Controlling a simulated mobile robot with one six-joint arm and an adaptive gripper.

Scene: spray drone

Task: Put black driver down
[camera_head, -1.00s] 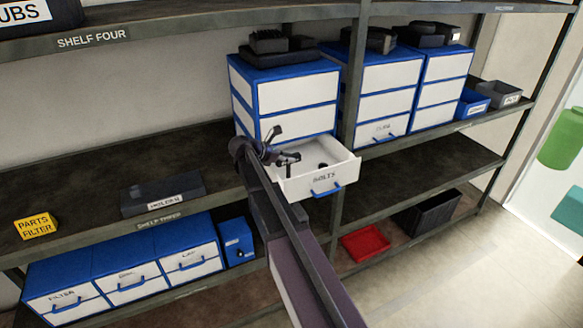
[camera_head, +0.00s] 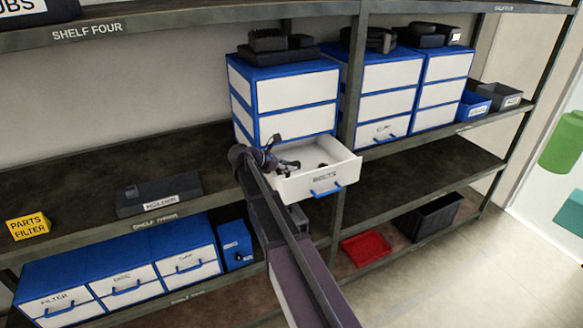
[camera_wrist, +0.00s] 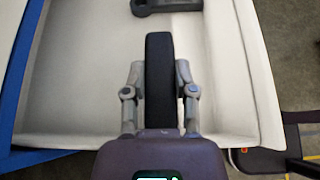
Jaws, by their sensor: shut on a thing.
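My gripper (camera_head: 284,165) is over the open white drawer (camera_head: 348,172) labelled BOLTS, at the drawer's left side. In the wrist view my gripper (camera_wrist: 160,78) is shut, with one grey finger on each side of a long black bar, which looks like the black driver (camera_wrist: 160,60). The bar points away from the palm, over the pale drawer floor. I cannot tell whether it touches the floor. Another dark part (camera_wrist: 168,6) lies farther in the drawer, cut off by the picture's top edge.
The drawer belongs to a blue cabinet (camera_head: 240,100) on the shelf. A dark holder (camera_head: 158,193) sits on the shelf to the left. A red tray (camera_head: 365,248) and a black bin (camera_head: 430,217) stand lower right.

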